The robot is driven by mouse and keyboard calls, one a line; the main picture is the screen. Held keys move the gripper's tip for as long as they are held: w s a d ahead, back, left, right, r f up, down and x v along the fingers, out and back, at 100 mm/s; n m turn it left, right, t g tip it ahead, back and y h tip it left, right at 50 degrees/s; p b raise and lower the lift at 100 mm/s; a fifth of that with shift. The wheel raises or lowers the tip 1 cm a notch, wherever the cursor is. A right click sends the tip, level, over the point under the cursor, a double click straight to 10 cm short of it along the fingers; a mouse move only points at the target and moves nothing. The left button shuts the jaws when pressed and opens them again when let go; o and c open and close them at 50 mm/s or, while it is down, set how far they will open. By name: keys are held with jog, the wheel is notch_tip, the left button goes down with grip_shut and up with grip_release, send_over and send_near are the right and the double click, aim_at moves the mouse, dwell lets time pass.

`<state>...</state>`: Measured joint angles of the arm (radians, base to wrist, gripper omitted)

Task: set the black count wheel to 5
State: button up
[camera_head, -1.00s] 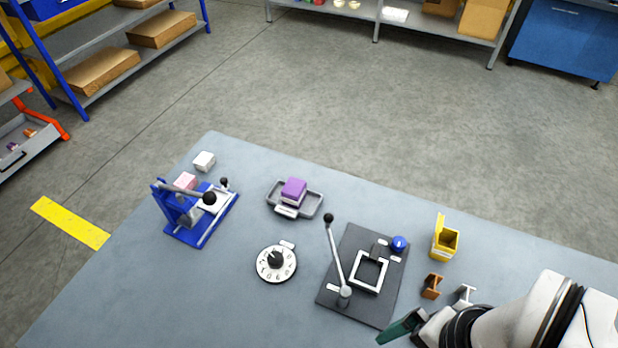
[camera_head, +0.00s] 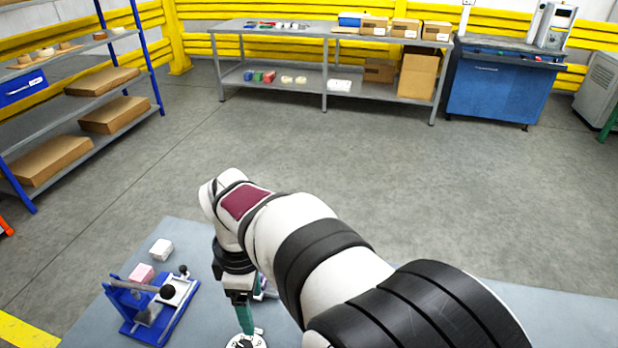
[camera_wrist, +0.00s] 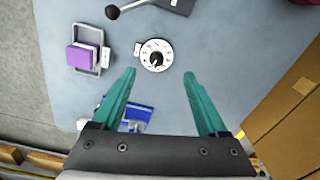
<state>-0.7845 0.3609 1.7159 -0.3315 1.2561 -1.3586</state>
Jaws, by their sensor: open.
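The count wheel is a round white dial (camera_wrist: 147,49) with figures around its rim and a black knob (camera_wrist: 156,60) at its centre. In the wrist view the dial lies just beyond my fingertips, roughly between their lines. The figure the knob points to is too small to read. My gripper (camera_wrist: 160,74) is open and empty, its two green fingers spread wide. In the head view my gripper (camera_head: 244,318) points down above the dial (camera_head: 240,344), which is mostly cut off by the bottom edge and partly hidden.

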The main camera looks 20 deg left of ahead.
aim_at(244, 347)
jog(key=a+f+n, duration=0.1)
jog(key=f, duration=0.4)
jog(key=a+f+n, duration=0.1)
jog(key=f, duration=0.5)
jog(key=a+f+n, duration=0.1)
jog(key=a+f, duration=0.1)
jog(key=f, duration=0.4)
jog(key=shift+s+f, duration=0.25)
jog(key=shift+s, duration=0.05)
grip_shut()
